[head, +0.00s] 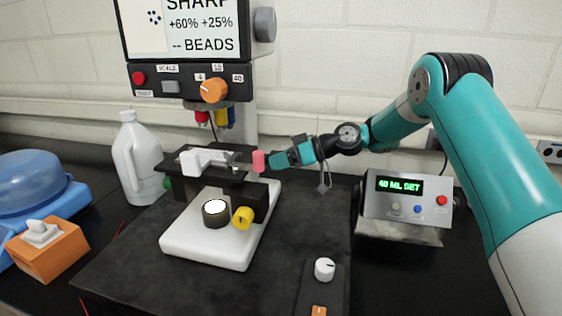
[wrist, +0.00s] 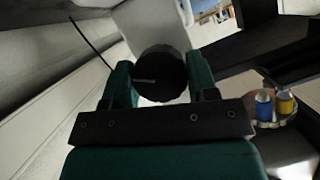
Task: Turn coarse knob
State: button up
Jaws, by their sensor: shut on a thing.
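A dark round knob (wrist: 160,76) with a pale line on its face sits between the two fingers of my gripper (wrist: 160,84) in the wrist view. Both fingers press its sides, so my gripper is shut on it. A pale upright body lies behind the knob. In the head view my gripper (head: 280,158) is at the right side of the microscope, close to a pink knob (head: 259,161). I cannot make out the dark knob there. A yellow knob (head: 242,217) sits lower on the microscope, apart from my gripper.
The microscope's white base (head: 205,252) stands on a dark mat. A grey box with a green display (head: 408,205) stands to the right. A white dial (head: 324,269) is in front.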

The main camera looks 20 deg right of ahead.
jog(key=o, duration=0.9)
jog(key=b+v, duration=0.4)
jog(key=v, duration=1.3)
jog(key=shift+s+d+r, duration=0.15)
jog(key=shift+d+r, duration=0.05)
jog(key=shift+r, duration=0.05)
